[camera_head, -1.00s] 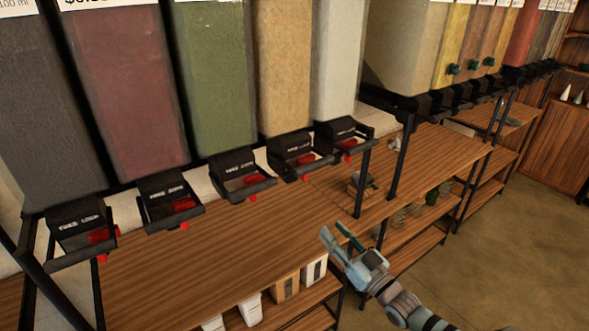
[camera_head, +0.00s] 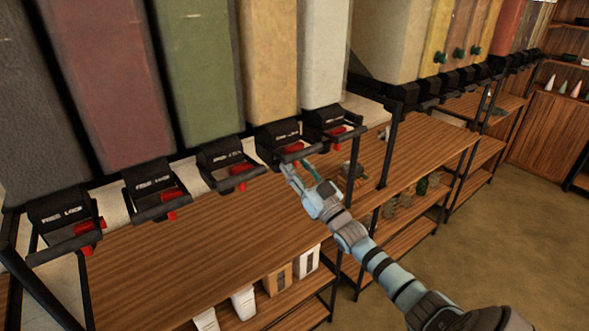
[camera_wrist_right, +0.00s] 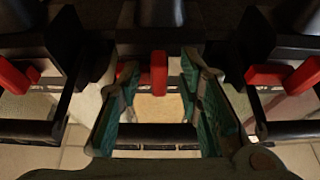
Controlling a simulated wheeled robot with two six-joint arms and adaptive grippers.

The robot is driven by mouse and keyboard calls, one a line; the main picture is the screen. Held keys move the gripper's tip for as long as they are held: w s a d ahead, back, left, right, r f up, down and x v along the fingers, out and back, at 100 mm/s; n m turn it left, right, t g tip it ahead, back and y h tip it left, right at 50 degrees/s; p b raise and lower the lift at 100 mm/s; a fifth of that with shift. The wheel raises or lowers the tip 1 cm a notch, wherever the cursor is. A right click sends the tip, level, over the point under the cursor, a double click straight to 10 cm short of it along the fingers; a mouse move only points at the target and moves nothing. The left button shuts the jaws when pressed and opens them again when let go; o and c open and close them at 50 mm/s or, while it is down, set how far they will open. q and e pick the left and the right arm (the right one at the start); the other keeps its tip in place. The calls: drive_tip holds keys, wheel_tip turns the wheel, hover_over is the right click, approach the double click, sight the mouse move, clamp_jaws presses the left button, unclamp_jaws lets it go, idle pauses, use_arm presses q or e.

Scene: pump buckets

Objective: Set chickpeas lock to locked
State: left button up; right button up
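My right gripper (camera_head: 298,168) reaches in from the right, just in front of the dispenser (camera_head: 280,140) below the tan-yellow bin (camera_head: 267,55). I cannot read which bin holds chickpeas. That dispenser has a red lock piece (camera_head: 293,148) near its front bar. In the right wrist view, my gripper (camera_wrist_right: 158,85) is open, with its teal finger pads on either side of a red upright tab (camera_wrist_right: 158,72). The pads show no clear contact with the tab. A black crossbar (camera_wrist_right: 155,130) runs between the fingers. My left gripper is not in view.
Other black dispensers with red pieces stand close by, including one on the right (camera_head: 335,122) and one on the left (camera_head: 228,160). A wooden shelf (camera_head: 190,245) lies below. Black posts (camera_head: 390,145) stand to the right.

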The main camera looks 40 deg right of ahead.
drive_tip(key=shift+s, duration=0.15)
clamp_jaws()
drive_tip(key=shift+d+r+b, duration=0.1)
drive_tip(key=shift+d+b, duration=0.4)
drive_tip(key=shift+d, duration=0.3)
drive_tip(key=shift+c, duration=1.4)
unclamp_jaws()
drive_tip(key=shift+o, duration=1.4)
drive_tip(key=shift+d, duration=0.3)
